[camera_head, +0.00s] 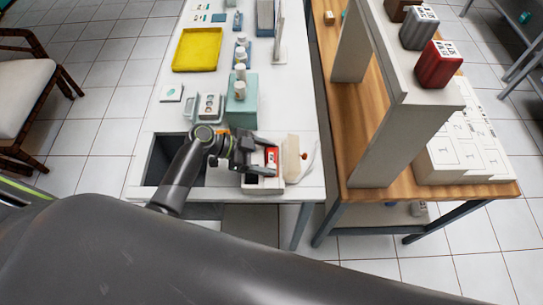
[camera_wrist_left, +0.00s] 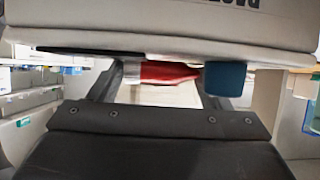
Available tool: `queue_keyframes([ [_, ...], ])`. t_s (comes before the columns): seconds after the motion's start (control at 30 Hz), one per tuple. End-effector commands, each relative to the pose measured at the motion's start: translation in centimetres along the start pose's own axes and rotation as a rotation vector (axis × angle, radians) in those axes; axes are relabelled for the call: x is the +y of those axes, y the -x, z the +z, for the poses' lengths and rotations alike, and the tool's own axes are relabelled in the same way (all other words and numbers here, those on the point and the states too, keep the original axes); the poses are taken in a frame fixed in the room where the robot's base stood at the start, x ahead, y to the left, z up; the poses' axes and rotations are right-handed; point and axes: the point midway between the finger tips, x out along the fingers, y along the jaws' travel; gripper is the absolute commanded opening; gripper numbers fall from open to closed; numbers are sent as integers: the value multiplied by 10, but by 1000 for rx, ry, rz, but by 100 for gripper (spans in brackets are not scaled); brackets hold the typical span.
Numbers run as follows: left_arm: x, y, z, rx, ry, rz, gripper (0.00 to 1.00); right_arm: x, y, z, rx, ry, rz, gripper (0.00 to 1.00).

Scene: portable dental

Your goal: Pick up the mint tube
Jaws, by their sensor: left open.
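My left gripper (camera_head: 258,160) reaches in from the left at the near end of the white table, over a small white open box (camera_head: 263,184) with something red (camera_head: 271,158) at its far side. In the left wrist view the gripper (camera_wrist_left: 160,88) has its two fingers spread apart. A red tapered piece (camera_wrist_left: 165,73) shows between and beyond the fingers, with a teal-blue piece (camera_wrist_left: 224,78) at its right end. I cannot tell for certain whether these belong to the mint tube, or whether a finger touches them. My right gripper is not in view.
A dark square opening (camera_head: 164,160) lies left of the gripper. A cream block (camera_head: 292,164) with a red-brown knob stands close on its right. A teal box (camera_head: 241,104) with white jars, and a yellow tray (camera_head: 197,50), are farther back. A wooden shelf (camera_head: 365,170) stands right.

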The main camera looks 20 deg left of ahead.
Motion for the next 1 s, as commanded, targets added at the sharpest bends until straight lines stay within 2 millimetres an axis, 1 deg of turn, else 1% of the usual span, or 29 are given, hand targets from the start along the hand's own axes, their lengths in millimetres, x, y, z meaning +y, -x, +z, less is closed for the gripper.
queue_keyframes([
  [0.23,0,-2,1,-1,0,0,71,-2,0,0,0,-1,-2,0],
  [0.4,0,-1,1,-1,0,0,49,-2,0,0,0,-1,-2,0],
  [0.5,0,-1,0,0,0,0,40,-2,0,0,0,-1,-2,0],
  [0.77,0,1,-3,0,-1,-1,39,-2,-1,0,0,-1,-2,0],
  [0.87,-1,5,-11,1,-4,-1,39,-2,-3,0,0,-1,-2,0],
  [1.0,-1,15,-29,0,-6,-2,39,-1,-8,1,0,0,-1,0],
])
